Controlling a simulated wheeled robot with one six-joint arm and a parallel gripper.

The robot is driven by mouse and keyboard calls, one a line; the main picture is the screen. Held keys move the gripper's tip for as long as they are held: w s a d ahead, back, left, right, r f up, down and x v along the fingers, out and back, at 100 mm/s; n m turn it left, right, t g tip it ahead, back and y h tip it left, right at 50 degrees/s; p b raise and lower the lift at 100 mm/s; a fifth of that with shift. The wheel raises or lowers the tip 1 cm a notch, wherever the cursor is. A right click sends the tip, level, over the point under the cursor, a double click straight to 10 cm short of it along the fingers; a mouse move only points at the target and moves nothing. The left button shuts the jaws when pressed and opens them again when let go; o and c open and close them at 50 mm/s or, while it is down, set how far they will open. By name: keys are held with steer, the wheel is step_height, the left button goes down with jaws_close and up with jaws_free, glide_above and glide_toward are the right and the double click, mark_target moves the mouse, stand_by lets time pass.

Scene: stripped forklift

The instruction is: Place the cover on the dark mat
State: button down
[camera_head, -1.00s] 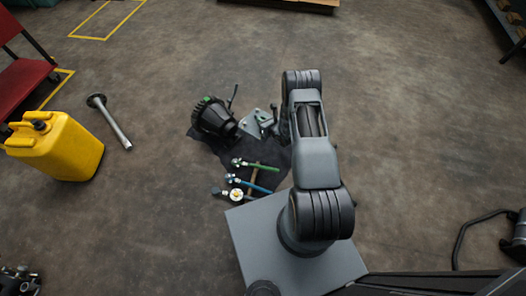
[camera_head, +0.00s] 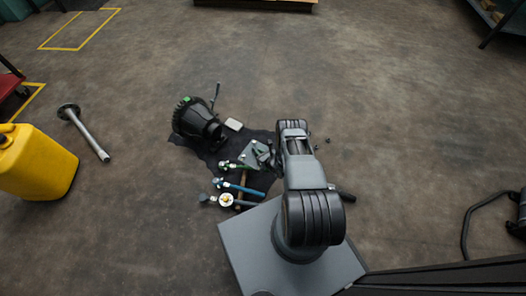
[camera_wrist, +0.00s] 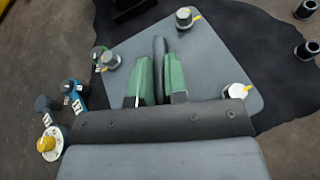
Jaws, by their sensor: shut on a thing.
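The cover (camera_wrist: 215,60) is a grey plate with bolts near its corners and an upright handle at its middle. My gripper (camera_wrist: 160,78) has green-padded fingers shut on that handle. In the head view the cover (camera_head: 256,153) shows just left of my arm, over the dark mat (camera_head: 204,154). The mat also shows around the plate in the wrist view (camera_wrist: 235,25). The cover looks close above or on the mat; I cannot tell whether it touches. My wrist hides its near edge.
A black motor-like part (camera_head: 196,122) stands at the mat's far left, beside a pale block (camera_head: 233,124). Tools with green and blue handles (camera_head: 237,187) lie at the near left. Small dark pieces (camera_wrist: 307,50) stand right of the cover. A yellow canister (camera_head: 35,163) is far left.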

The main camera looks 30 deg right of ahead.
mark_target(266, 147)
steer(key=w+d+f+b, duration=0.4)
steer(key=d+f, duration=0.1)
steer(key=w+d+f+b, duration=0.2)
steer(key=b, duration=0.1)
steer(key=shift+w+d+f, duration=0.15)
steer(key=shift+f, duration=0.15)
steer(key=shift+w+d+f+b, duration=0.15)
steer(key=shift+f+b, duration=0.15)
steer(key=shift+b, duration=0.1)
step_height(266, 147, down, 3)
steer(key=shift+b, duration=1)
steer(key=c, duration=1.1)
jaws_free()
steer(key=shift+c, duration=0.2)
